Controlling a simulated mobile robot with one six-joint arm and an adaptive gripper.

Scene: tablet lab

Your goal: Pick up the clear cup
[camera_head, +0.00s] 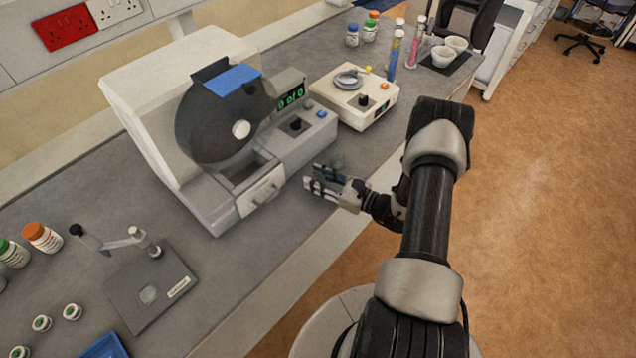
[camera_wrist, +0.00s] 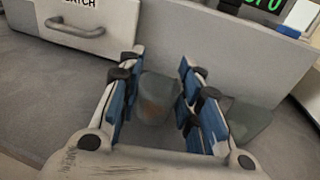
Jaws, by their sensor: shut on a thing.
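The clear cup (camera_wrist: 154,97) is a small grey, see-through vessel, upright between the blue-padded fingers of my gripper (camera_wrist: 161,62) in the wrist view. My gripper is shut on it, low over the grey bench. In the head view my gripper (camera_head: 314,182) is at the bench's front edge, beside the tablet machine; the fingers mostly hide the held cup there. A second clear, see-through thing (camera_wrist: 250,120) stands just right of the right finger in the wrist view. A faint clear shape (camera_head: 338,160) shows behind the gripper in the head view.
The tablet machine (camera_head: 240,130) with its drawer (camera_wrist: 75,25) is close in front of my fingers. A white tester (camera_head: 352,96) stands farther back. Tubes, white cups (camera_head: 443,56) and bottles stand at the back; a small press (camera_head: 150,285) and jars are at left.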

